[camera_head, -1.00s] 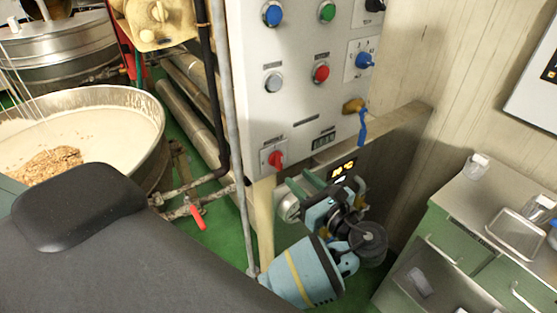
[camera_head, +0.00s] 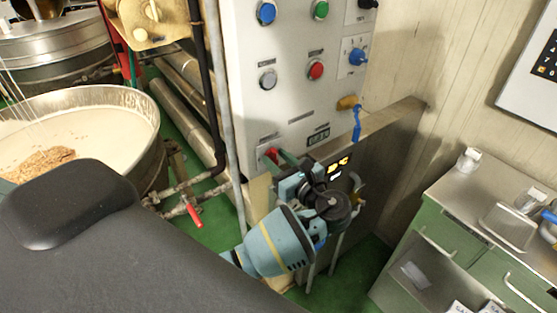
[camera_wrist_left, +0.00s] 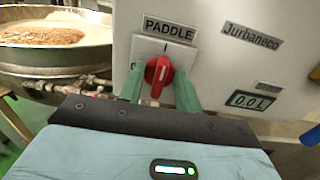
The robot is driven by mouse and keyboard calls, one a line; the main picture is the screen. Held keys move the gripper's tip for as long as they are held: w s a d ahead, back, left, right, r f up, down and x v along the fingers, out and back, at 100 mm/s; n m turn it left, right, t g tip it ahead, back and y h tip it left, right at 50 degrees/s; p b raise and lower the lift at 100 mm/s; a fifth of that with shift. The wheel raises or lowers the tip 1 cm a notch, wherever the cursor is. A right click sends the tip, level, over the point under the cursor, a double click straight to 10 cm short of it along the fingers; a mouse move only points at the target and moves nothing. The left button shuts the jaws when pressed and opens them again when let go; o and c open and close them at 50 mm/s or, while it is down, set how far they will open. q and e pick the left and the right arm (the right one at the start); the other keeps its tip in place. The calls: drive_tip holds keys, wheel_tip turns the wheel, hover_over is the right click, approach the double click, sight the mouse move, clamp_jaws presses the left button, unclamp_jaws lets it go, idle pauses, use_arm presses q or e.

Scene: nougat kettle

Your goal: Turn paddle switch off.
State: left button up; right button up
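The paddle switch is a red rotary knob (camera_wrist_left: 158,75) on a white plate under a "PADDLE" label (camera_wrist_left: 169,28) in the left wrist view. In the head view the red knob (camera_head: 270,153) shows at the lower left of the control panel, partly hidden by my gripper. My left gripper (camera_wrist_left: 160,90) has its two green fingers apart, one on each side of the knob. Gaps show between the fingers and the knob, so it does not look gripped. The knob's handle stands near upright, leaning slightly right. My right gripper is not in view.
The grey control panel (camera_head: 290,108) carries blue, green, white and red buttons and a blue selector (camera_head: 357,56). A yellow tap with a blue handle (camera_head: 357,124) juts out at right. A kettle (camera_head: 85,125) stands left, a green cabinet (camera_head: 450,235) right.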

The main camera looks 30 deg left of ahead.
use_arm(q)
drive_tip(key=shift+c, duration=0.2)
clamp_jaws()
